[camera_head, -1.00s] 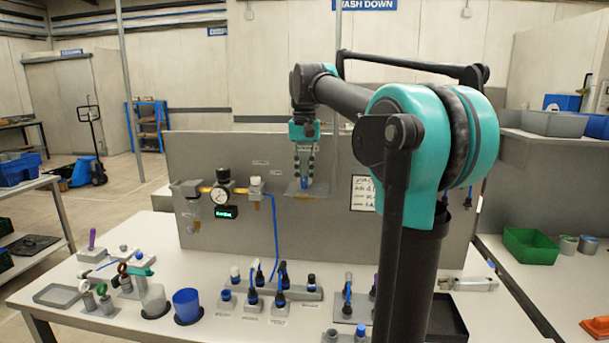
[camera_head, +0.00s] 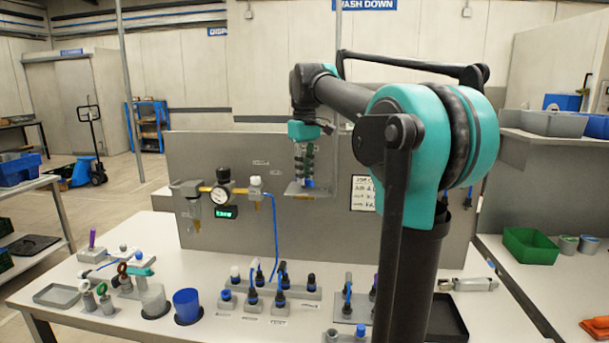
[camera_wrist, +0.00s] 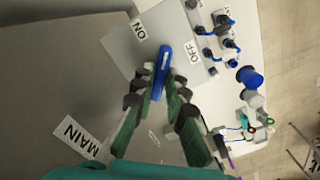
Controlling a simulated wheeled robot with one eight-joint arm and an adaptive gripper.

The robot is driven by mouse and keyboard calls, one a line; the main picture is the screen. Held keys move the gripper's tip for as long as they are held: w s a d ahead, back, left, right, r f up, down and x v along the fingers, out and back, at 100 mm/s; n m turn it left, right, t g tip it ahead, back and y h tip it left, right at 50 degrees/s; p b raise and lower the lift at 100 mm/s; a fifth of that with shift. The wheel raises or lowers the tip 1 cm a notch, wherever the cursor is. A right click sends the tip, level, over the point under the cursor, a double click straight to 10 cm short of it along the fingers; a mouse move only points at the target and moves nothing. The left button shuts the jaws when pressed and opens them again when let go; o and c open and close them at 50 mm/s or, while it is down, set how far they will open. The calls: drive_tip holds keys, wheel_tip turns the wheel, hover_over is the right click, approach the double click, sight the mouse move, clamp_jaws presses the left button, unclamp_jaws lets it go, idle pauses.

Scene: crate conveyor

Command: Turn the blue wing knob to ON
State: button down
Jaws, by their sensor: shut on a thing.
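The blue wing knob (camera_wrist: 162,68) sits on a grey plate (camera_wrist: 118,44) in the wrist view. Its far end points between the ON label (camera_wrist: 139,30) on the left and the OFF label (camera_wrist: 195,52) on the right. My gripper (camera_wrist: 159,82) is shut on the knob, with a finger on each side. In the head view my gripper (camera_head: 305,173) is at the upright panel, and a bit of the blue knob (camera_head: 309,183) shows at its fingertips. The labels cannot be read there.
The panel (camera_head: 340,228) also carries a gauge (camera_head: 219,197) and a small green display (camera_head: 225,212) to the left. A blue hose (camera_head: 274,235) hangs down to the table. Several connectors, a blue cup (camera_head: 187,305) and a grey tray (camera_head: 57,294) stand on the table below.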

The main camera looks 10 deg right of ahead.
drive_tip(key=shift+n, duration=0.8)
drive_tip(key=c, duration=1.5)
unclamp_jaws()
drive_tip(key=shift+c, duration=0.2)
drive_tip(key=shift+r, duration=0.15)
wheel_tip(320, 180, up, 12)
drive_tip(key=shift+o, duration=0.6)
